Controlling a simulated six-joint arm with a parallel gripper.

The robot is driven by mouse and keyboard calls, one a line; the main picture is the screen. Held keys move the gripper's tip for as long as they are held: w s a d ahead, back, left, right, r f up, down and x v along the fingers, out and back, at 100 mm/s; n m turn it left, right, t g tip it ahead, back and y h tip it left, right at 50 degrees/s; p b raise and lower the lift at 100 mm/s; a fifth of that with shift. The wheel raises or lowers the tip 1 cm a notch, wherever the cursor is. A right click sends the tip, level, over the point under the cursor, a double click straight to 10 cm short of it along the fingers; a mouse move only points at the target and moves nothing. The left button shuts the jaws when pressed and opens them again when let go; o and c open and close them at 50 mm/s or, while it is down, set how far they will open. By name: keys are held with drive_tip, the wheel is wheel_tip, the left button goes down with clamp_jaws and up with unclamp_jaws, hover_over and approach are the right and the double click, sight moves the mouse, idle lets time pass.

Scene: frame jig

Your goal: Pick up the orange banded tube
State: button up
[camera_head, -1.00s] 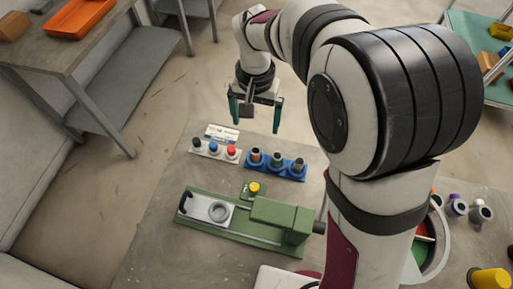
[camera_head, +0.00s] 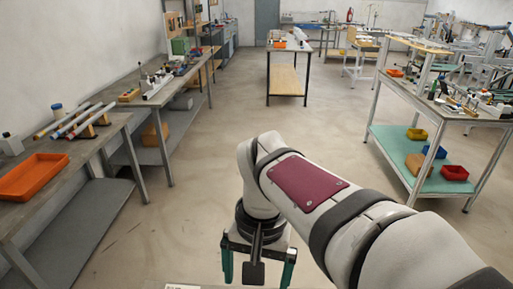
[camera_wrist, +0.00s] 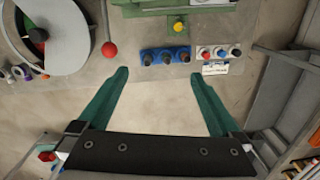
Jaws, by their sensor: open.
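My gripper (camera_wrist: 159,76) is open and empty, its two green fingers spread wide. It also shows in the head view (camera_head: 258,272) at the bottom edge. In the wrist view a blue rack (camera_wrist: 166,50) holding several short dark-topped tubes lies beyond the fingertips, apart from them. I cannot tell an orange band on any of these tubes now; the rightmost tube (camera_wrist: 185,57) is small and blurred. The rack is out of the head view.
A white rack (camera_wrist: 221,61) with coloured pieces stands right of the blue rack. A green fixture (camera_wrist: 172,8) with a yellow knob (camera_wrist: 178,27) lies beyond. A red ball (camera_wrist: 109,49) is at the left. In the head view, an orange tray (camera_head: 34,178) sits on the left bench.

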drive_tip(key=s+d+f+m, duration=0.1)
drive_tip(key=s+d, duration=0.4)
drive_tip(key=s, duration=0.1)
drive_tip(key=shift+s+f+m+y, duration=0.2)
drive_tip(key=shift+m+y, duration=0.1)
drive_tip(key=shift+m, duration=0.1)
drive_tip(key=s+d+f, duration=0.1)
drive_tip(key=s, duration=0.1)
drive_tip(key=s+d+f+m, duration=0.1)
drive_tip(key=s+f, duration=0.1)
drive_tip(key=s, duration=0.1)
drive_tip(key=s+d+f+m, duration=0.1)
drive_tip(key=s, duration=0.2)
drive_tip(key=shift+s+f+y, duration=0.15)
drive_tip(key=shift+s+y, duration=0.1)
drive_tip(key=shift+y, duration=0.05)
drive_tip(key=shift+c, duration=1.4)
drive_tip(key=shift+s, duration=0.1)
drive_tip(key=shift+c, duration=1.2)
drive_tip(key=w+a+r+n+h, duration=0.15)
drive_tip(key=w+a+n, duration=0.25)
drive_tip(key=w+n, duration=0.5)
drive_tip(key=w+a+f+n, duration=0.5)
drive_tip(key=w+a+n, duration=0.5)
drive_tip(key=a, duration=0.3)
drive_tip(key=shift+w, duration=0.75)
wheel_tip(320, 180, down, 15)
drive_tip(key=shift+w+f, duration=0.1)
drive_tip(key=shift+f, duration=0.1)
drive_tip(key=shift+c, duration=0.4)
